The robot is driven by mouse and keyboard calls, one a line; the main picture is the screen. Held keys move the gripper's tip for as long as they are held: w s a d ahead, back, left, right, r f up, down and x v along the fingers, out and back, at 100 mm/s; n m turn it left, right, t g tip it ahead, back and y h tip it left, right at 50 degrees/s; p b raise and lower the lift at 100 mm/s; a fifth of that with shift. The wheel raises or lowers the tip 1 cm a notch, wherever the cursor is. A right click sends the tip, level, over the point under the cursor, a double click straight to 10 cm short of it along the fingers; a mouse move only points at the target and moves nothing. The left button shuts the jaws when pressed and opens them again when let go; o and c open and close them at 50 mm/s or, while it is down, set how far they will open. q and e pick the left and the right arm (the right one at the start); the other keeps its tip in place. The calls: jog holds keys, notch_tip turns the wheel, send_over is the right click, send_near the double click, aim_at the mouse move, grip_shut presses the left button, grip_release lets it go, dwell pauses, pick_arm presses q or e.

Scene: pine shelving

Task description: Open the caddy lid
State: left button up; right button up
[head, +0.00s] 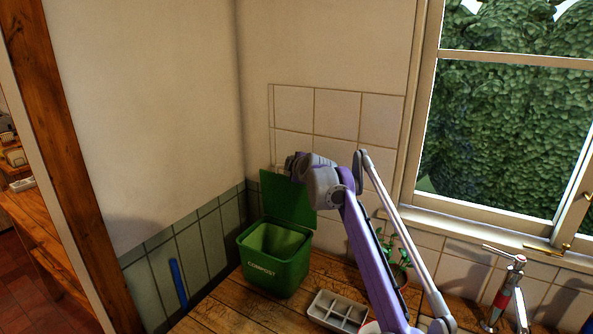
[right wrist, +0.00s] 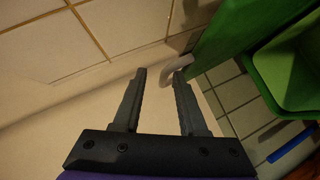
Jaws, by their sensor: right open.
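The green compost caddy (head: 274,275) stands on the wooden counter in the corner. Its green lid (head: 287,196) stands up at the back, and the caddy's mouth is open. My right gripper (head: 290,166) is at the top edge of the lid in the head view, its fingers partly hidden by the wrist. In the right wrist view my right gripper (right wrist: 160,73) is open, with the lid (right wrist: 225,38) just beyond the right finger. A pale curved piece (right wrist: 178,68) lies by that fingertip; I cannot tell whether they touch. My left gripper is not in view.
A blue strip-like object (head: 178,283) is left of the caddy. A white compartment tray (head: 338,311) and a potted plant (head: 398,262) stand to the right. Tiled walls close off the corner behind the caddy.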

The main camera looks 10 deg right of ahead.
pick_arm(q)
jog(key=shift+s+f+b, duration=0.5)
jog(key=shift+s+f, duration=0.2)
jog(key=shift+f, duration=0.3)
pick_arm(e)
jog(key=v, duration=0.8)
jog(key=shift+s, duration=0.2)
jog(key=shift+f, duration=0.2)
